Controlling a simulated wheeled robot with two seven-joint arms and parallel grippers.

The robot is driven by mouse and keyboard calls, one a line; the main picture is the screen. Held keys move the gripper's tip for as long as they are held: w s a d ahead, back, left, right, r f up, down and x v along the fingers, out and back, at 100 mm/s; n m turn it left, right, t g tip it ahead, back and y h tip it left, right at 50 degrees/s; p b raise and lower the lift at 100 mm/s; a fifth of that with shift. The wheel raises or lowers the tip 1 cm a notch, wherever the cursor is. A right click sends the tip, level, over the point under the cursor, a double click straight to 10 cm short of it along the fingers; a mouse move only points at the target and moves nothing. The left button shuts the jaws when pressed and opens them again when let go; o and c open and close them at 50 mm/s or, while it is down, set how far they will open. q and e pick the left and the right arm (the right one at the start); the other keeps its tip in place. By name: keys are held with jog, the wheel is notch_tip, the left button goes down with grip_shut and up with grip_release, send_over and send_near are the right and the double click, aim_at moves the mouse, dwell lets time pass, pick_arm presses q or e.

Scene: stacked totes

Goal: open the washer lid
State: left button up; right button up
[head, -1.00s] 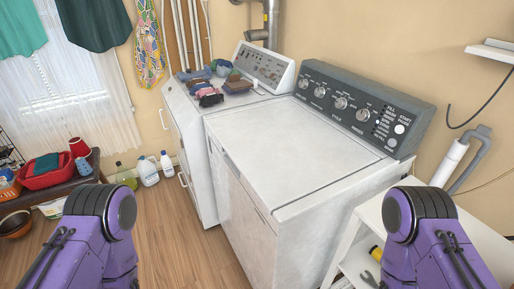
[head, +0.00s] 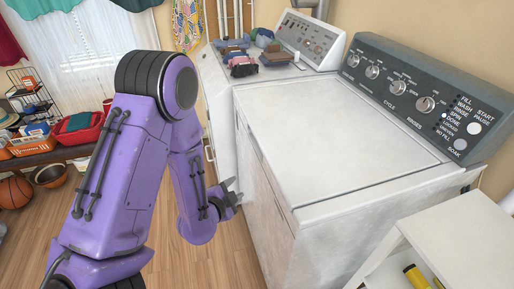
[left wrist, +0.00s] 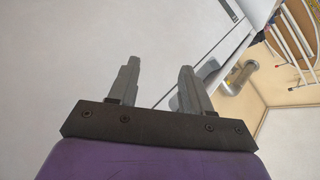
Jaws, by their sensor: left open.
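The white washer (head: 335,237) stands at the right in the head view. Its flat lid (head: 320,140) is shut and lies level with the top, below the dark control panel (head: 415,95). My left gripper (head: 232,190) is beside the washer's left side, below the lid's edge, and appears apart from it. In the left wrist view its two grey fingers (left wrist: 158,85) are spread with nothing between them. A pale, plain surface, apparently the washer's, fills much of that view. My right gripper is not in view.
A second white machine (head: 217,95) with folded clothes (head: 240,62) on top stands behind the washer. A white shelf (head: 455,235) with a yellow item stands close at the front right. Baskets and a basketball (head: 14,192) are at the left. Wooden floor between is clear.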

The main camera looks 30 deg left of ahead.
aim_at(255, 136)
pick_arm(q)
jog(key=w+a+r+m+t+b, duration=0.1)
jog(key=w+r+m+t, duration=0.1)
jog(key=r+m, duration=0.25)
jog(key=w+r+m+t+b, duration=0.1)
jog(key=w+r+m+t, duration=0.2)
jog(key=r+m, duration=0.15)
jog(key=shift+n+h, duration=0.4)
jog(key=w+p, duration=0.1)
jog(key=w, duration=0.5)
jog(key=w+p, duration=0.1)
jog(key=w, duration=0.3)
jog(key=shift+a+r+p, duration=0.3)
jog(key=shift+a+r, duration=0.1)
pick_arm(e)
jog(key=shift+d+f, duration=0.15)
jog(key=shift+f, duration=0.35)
